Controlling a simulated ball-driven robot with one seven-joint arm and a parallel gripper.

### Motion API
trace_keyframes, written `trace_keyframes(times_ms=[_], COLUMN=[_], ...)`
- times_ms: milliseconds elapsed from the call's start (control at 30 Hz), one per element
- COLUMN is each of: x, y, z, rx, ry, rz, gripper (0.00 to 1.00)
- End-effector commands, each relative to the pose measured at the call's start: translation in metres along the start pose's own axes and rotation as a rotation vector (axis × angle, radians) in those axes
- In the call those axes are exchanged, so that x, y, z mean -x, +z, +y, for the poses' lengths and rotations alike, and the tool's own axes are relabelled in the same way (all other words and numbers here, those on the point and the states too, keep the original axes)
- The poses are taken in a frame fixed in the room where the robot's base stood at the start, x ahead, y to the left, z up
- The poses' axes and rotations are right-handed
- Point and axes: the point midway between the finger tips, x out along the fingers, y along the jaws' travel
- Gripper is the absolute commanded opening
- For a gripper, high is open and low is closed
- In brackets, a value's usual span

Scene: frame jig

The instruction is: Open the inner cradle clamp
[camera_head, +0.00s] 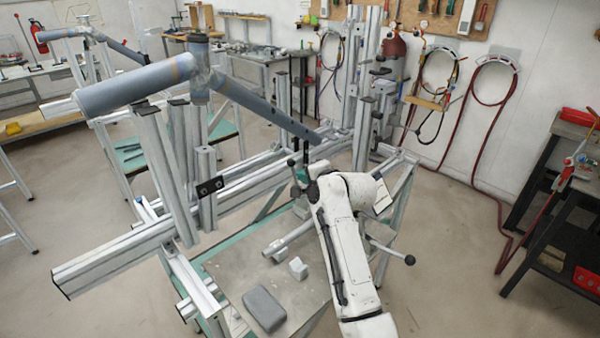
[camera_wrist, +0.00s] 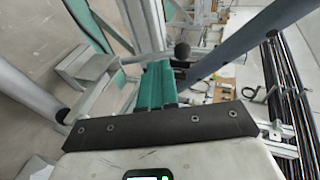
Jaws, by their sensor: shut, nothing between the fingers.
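My gripper (camera_head: 301,174) is at the end of my white arm, beside the jig's long aluminium rail. In the wrist view its teal fingers (camera_wrist: 158,82) are together with nothing between them. A round black knob (camera_wrist: 182,50) shows just past the fingertips; I cannot tell if they touch. In the head view a small black knob (camera_head: 291,161) sits at the gripper, on what may be the clamp's lever. The clamp body is mostly hidden by my gripper and wrist, and its open or shut state cannot be told. The grey-blue bicycle frame (camera_head: 135,85) rests on the jig's uprights.
The frame's long tube (camera_head: 265,108) slopes down just above my gripper. Aluminium uprights (camera_head: 172,165) and rails stand to the left. A black-knobbed bar (camera_head: 409,259) sticks out right of my arm. A grey block (camera_head: 264,309) lies on the jig's lower plate (camera_head: 235,270).

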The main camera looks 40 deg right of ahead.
Motion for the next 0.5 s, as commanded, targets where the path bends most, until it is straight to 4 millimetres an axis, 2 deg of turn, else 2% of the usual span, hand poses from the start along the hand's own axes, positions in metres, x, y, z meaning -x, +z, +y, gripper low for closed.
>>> trace_keyframes(times_ms=[200, 500], x=[-0.021, -0.028], y=[-0.001, -0.001], z=[0.0, 0.0], rx=[-0.001, 0.0], ry=[0.001, 0.0], rz=[0.001, 0.001], gripper=[0.0, 0.0])
